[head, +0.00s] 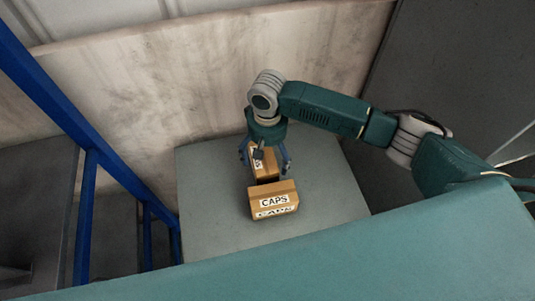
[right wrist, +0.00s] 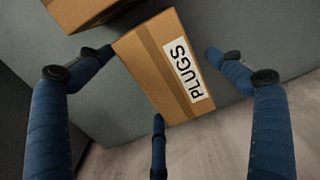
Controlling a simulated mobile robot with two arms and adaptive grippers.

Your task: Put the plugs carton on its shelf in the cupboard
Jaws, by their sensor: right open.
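The plugs carton (head: 269,166) is a small brown box on a grey-green table, behind the caps carton and partly hidden by my fingers in the head view. In the right wrist view the plugs carton (right wrist: 165,70) shows its white PLUGS label. My right gripper (head: 265,163) reaches down over it from above. In the right wrist view its blue fingers (right wrist: 157,88) are spread open around the carton, two at the sides and one at the near end. I cannot tell whether any finger touches it. My left gripper is out of view. No cupboard can be made out for certain.
The caps carton (head: 274,201) stands in front of the plugs carton; a brown box corner (right wrist: 85,12) shows in the wrist view. The table (head: 215,215) is otherwise bare. A blue frame (head: 88,190) stands at the left, and a teal surface (head: 330,265) fills the front.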

